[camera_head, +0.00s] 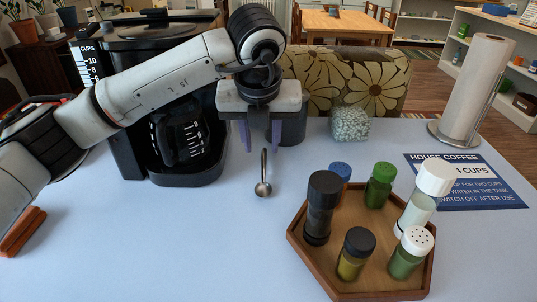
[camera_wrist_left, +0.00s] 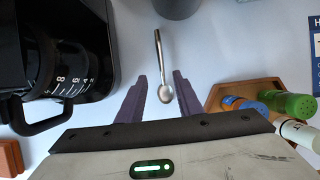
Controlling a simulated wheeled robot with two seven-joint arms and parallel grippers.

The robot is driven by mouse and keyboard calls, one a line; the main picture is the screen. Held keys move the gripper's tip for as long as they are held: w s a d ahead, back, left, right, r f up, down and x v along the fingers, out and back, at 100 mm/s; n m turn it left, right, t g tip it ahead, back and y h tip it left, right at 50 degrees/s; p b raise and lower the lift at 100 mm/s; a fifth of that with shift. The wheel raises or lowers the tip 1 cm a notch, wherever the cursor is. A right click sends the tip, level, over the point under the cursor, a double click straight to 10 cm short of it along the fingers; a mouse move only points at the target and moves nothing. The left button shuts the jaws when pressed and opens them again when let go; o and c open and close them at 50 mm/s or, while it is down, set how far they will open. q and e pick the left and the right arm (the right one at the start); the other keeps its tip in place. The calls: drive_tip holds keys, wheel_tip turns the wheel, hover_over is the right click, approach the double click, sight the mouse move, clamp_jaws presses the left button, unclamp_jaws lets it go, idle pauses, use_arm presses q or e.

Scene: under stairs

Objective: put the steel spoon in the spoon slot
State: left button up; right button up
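My left gripper (camera_head: 260,147) hangs above the table near the handle end, fingers pointing down. Its two purple fingers are apart with nothing between them. In the left wrist view the spoon (camera_wrist_left: 162,70) shows between and beyond the open fingers (camera_wrist_left: 161,80), not gripped. No spoon slot can be clearly made out. A dark grey round container (camera_head: 292,126) stands behind the gripper, partly hidden by it. My right gripper is not in view.
A black coffee maker (camera_head: 125,135) with a glass carafe stands left of the spoon. A wooden hexagonal tray (camera_head: 300,222) with several spice jars is at the right. The table's front middle is clear.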

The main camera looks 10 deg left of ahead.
sight(264, 165)
use_arm(q)
drive_tip(key=x, duration=0.3)
drive_tip(key=shift+s+a+f, duration=0.1)
drive_tip(key=shift+s+f, duration=0.05)
drive_tip(key=shift+s, duration=0.05)
drive_tip(key=x, duration=0.3)
drive_tip(key=p+x, duration=0.1)
drive_tip(key=x, duration=0.1)
drive_tip(key=shift+w+f+p, duration=0.3)
drive_tip(key=shift+w, duration=0.1)
drive_tip(key=shift+c, duration=0.2)
clamp_jaws()
